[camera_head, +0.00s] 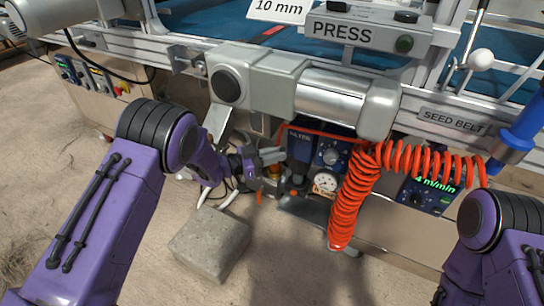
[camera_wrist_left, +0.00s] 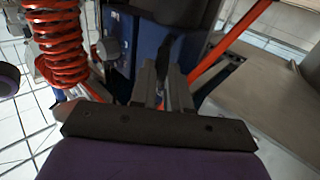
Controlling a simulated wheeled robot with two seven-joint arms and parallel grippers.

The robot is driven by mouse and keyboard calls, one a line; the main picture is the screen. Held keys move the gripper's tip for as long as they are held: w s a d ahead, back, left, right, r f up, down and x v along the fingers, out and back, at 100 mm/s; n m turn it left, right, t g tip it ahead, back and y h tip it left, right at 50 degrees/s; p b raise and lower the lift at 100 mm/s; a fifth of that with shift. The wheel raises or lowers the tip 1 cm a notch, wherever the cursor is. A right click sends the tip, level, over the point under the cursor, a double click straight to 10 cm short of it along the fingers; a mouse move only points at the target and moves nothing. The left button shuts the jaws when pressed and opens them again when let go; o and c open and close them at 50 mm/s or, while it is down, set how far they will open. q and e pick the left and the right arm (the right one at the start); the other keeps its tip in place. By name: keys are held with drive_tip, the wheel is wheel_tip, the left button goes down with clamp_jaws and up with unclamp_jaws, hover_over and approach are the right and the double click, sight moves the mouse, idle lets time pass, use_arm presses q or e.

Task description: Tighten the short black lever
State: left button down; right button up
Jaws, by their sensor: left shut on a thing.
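My left gripper (camera_head: 272,156) reaches in from the left, below the silver cylinder housing, beside the blue filter unit (camera_head: 301,148). In the left wrist view, its two grey fingers (camera_wrist_left: 162,84) are close together, shut on a small dark piece (camera_wrist_left: 161,60) that looks like the short black lever. Most of the lever is hidden by the fingers, and its angle cannot be told. In the head view the lever cannot be made out. My right arm shows at the lower right, but its gripper is out of the picture.
A coiled orange hose (camera_head: 347,205) hangs just right of the filter unit, and it shows in the left wrist view (camera_wrist_left: 60,45). A round gauge (camera_head: 325,183) sits below the knob. A grey stone block (camera_head: 210,244) lies on the floor below my left gripper. The silver housing (camera_head: 262,82) is overhead.

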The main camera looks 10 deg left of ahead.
use_arm(q)
drive_tip(key=shift+w+a+r, duration=0.35)
drive_tip(key=c, duration=1.2)
unclamp_jaws()
drive_tip(key=shift+o, duration=0.5)
drive_tip(key=shift+w+f, duration=0.1)
drive_tip(key=shift+f, duration=0.1)
drive_tip(key=shift+d, duration=0.1)
drive_tip(key=shift+s, duration=0.2)
drive_tip(key=p+v, duration=0.2)
drive_tip(key=v, duration=0.8)
drive_tip(key=shift+s+f, duration=0.1)
